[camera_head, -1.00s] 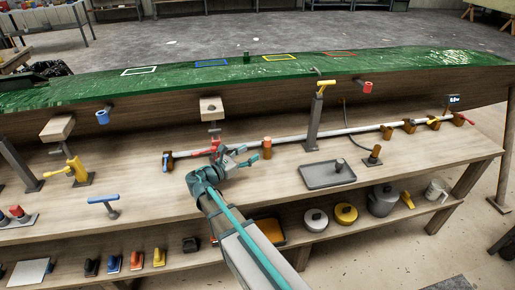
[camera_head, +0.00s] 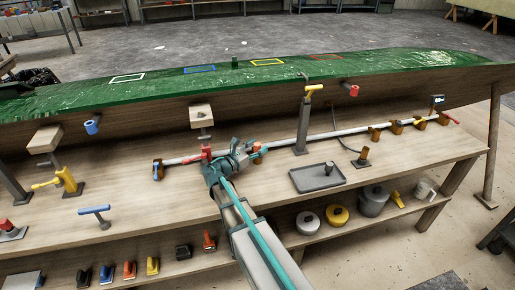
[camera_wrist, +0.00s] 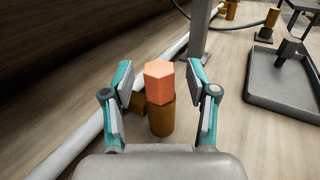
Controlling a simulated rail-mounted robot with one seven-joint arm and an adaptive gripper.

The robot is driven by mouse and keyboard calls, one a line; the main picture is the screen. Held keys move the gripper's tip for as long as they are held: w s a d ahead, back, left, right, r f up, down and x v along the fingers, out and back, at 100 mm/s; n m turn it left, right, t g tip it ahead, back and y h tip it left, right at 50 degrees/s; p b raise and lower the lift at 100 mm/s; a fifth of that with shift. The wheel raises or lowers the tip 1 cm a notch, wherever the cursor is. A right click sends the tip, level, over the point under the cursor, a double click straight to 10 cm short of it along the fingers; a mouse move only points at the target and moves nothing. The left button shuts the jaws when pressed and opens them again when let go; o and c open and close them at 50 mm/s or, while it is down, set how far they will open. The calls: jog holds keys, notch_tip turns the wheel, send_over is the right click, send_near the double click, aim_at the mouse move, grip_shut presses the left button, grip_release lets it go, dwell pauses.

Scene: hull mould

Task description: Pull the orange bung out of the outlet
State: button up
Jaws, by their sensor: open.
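The orange bung (camera_wrist: 159,82) is a hexagonal plug seated in the top of a brown cylindrical outlet (camera_wrist: 161,118), upright in the middle of the wrist view. My gripper (camera_wrist: 160,75) is open, with one teal finger on each side of the bung and gaps showing on both sides. In the head view my gripper (camera_head: 250,150) is at the outlet beside the white pipe, and it largely hides the bung (camera_head: 257,148).
A white pipe (camera_head: 340,132) runs along the bench behind the outlet. A grey post (camera_head: 302,127) with a yellow handle stands to the right. A grey tray (camera_head: 317,178) lies on the bench at right. The green hull mould (camera_head: 290,72) overhangs behind.

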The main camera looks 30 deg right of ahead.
jog(key=shift+w+d, duration=0.1)
jog(key=shift+d, duration=0.15)
jog(key=c, duration=1.1)
jog(key=shift+o, duration=0.2)
jog(key=shift+r, duration=0.75)
jog(key=s+a+r+p, duration=0.1)
jog(key=s+a+r, duration=0.1)
jog(key=s+r, duration=0.4)
jog(key=s+a+r+p, duration=0.2)
jog(key=s+a+r, duration=0.1)
jog(key=s+r, duration=0.4)
jog(key=shift+r, duration=0.8)
